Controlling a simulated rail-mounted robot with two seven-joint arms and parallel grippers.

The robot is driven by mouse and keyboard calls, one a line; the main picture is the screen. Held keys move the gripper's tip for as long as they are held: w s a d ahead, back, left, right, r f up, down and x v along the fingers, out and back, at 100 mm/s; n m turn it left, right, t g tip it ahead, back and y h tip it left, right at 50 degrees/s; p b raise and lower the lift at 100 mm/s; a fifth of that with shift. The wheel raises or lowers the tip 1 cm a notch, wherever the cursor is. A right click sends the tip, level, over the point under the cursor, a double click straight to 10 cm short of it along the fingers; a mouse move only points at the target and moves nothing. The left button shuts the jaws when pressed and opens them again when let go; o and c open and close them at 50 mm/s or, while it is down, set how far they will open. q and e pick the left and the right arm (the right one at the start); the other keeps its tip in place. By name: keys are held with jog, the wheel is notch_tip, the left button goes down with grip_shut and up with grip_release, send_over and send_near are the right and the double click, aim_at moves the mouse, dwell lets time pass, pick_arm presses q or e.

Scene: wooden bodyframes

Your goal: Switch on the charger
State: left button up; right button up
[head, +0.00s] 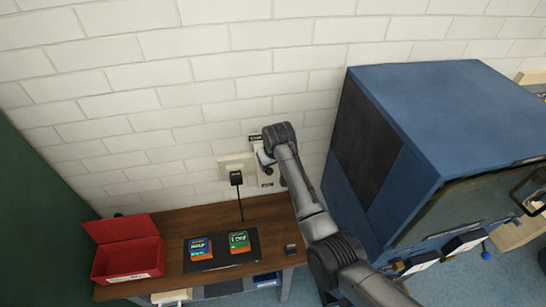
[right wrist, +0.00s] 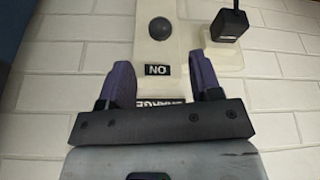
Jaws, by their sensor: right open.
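The charger is a dark pad (head: 222,262) on the wooden table, with a blue-and-orange pack (head: 198,249) and a green-and-orange pack (head: 239,242) on it. A cord runs up from the pad to a black plug (head: 236,178) on the wall, which also shows in the right wrist view (right wrist: 229,25). A pale wall plate (head: 268,178) carries a dark round button (right wrist: 160,28), an upside-down "ON" label (right wrist: 157,70) and another, partly hidden label (right wrist: 160,102). My right gripper (right wrist: 163,68) is open and empty in front of the plate, its fingers either side of the "ON" label. My left gripper is out of view.
An open red box (head: 128,260) stands at the table's left end. A small dark item (head: 290,249) lies near its right end. A large blue cabinet (head: 440,120) stands close to the right of my right arm.

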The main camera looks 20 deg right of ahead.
jog(key=shift+v, duration=1.75)
notch_tip(320, 180, up, 17)
jog(key=s+t, duration=0.2)
jog(key=t, duration=0.4)
jog(key=s+r+t, duration=0.1)
jog(key=s+t, duration=0.1)
jog(key=s, duration=0.3)
jog(key=s+f+g+p, duration=0.1)
jog(key=s+f+g, duration=0.1)
jog(key=s+f, duration=0.7)
jog(key=s+a+f+g+p, duration=0.1)
jog(key=s+f+g+p, duration=0.1)
jog(key=s+f, duration=0.8)
jog(key=s+f+n+g+p, duration=0.1)
jog(key=s+f+g, duration=0.3)
jog(key=s, duration=1.8)
notch_tip(320, 180, down, 6)
jog(key=shift+a+r+p, duration=0.15)
jog(key=shift+a+p, duration=0.15)
